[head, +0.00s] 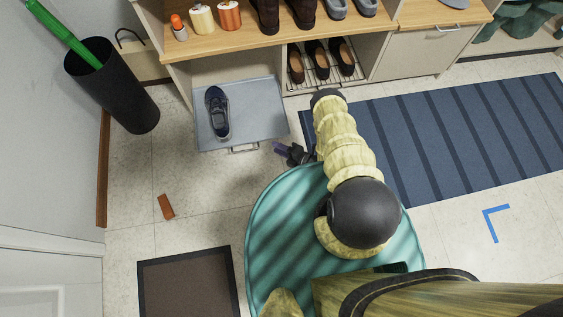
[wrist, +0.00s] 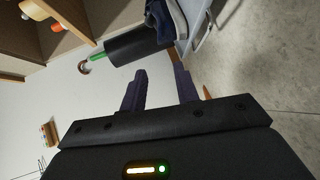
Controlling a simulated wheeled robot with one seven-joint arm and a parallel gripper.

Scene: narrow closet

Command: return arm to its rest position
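My gripper (head: 283,150) is in front of the open drawer's right front corner in the head view, with my arm stretched forward from my body. In the wrist view, its two dark purple fingers (wrist: 160,90) stand apart with nothing between them. The gripper is open and empty. The grey drawer (head: 255,110) is pulled out from the cabinet, with its handle at the front. A dark shoe (head: 217,113) lies in it. The drawer and shoe also show at the top of the wrist view. I cannot tell the exact gap between gripper and drawer.
A black bin (head: 120,100) holding a green umbrella (head: 62,35) stands at the left. A brown block (head: 166,206) and dark mat (head: 187,285) lie on the floor. A striped blue rug (head: 450,135) lies right of my arm. Shoes stand on the shelf (head: 385,22).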

